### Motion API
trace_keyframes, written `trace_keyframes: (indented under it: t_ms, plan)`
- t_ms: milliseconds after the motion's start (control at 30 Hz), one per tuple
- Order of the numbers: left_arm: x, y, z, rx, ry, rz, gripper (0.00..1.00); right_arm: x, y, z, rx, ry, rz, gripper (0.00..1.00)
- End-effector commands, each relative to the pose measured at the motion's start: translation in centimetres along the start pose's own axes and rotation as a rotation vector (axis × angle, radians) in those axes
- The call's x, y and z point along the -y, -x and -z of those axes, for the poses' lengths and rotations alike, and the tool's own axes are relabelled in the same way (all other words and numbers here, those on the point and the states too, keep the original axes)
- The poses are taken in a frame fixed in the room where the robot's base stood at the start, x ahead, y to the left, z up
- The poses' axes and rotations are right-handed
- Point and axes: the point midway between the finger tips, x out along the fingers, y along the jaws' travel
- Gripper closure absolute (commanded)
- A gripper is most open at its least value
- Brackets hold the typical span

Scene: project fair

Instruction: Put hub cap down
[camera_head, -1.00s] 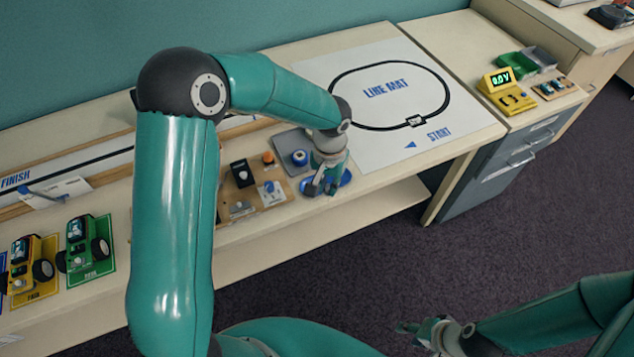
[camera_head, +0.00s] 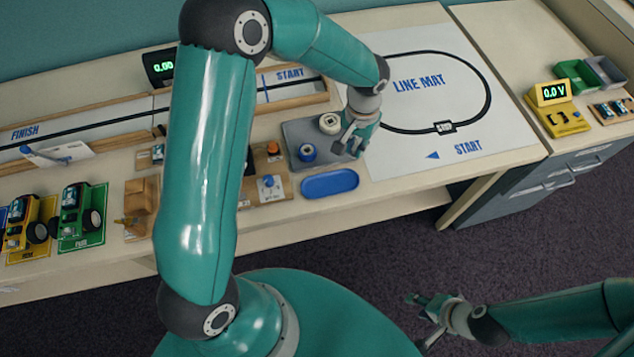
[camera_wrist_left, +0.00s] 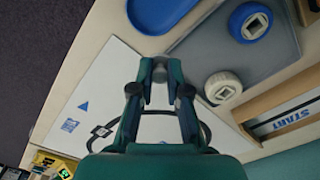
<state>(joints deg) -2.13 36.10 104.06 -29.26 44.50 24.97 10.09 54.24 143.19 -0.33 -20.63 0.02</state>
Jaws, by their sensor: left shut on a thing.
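My left gripper (camera_head: 350,148) is over the right edge of the grey tray (camera_head: 296,136), beside the line mat. In the left wrist view its fingertips (camera_wrist_left: 160,72) are close together on a small grey piece, the hub cap (camera_wrist_left: 160,74), which the fingers mostly hide. A white wheel (camera_head: 329,122) and a blue wheel (camera_head: 308,152) stand on the grey tray, left of the gripper. An empty blue dish (camera_head: 330,183) lies in front of the tray. My right gripper (camera_head: 412,322) is open and empty, low over the floor.
The line mat (camera_head: 490,125) lies right of the tray, mostly clear. A wooden board with small parts (camera_head: 272,188) is left of the dish. A wooden-railed track (camera_head: 290,92) runs behind. A yellow meter (camera_head: 556,110) stands at the far right.

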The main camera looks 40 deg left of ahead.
Motion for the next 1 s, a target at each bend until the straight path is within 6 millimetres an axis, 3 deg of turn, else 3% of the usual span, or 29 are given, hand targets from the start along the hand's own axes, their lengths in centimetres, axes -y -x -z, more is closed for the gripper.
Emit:
trace_keyframes:
  t_ms: [167, 367, 667, 1000]
  plan:
    - [-0.5, 0.1, 0.3, -0.002, -0.037, 0.001, 0.96, -0.1, -0.1, 0.0, 0.000, -0.001, 0.000, 0.60]
    - [-0.1, 1.7, 0.0, -0.007, -0.246, 0.007, 0.96, -0.4, -1.0, 0.0, 0.000, -0.001, 0.000, 0.60]
    - [1.5, 6.4, -2.2, -0.010, -0.915, 0.020, 0.96, -1.2, -3.3, 0.0, 0.000, -0.001, 0.000, 0.60]
    - [3.0, 11.4, -6.5, -0.016, -1.747, 0.019, 0.96, -2.1, -5.7, 0.1, 0.000, -0.001, 0.000, 0.60]
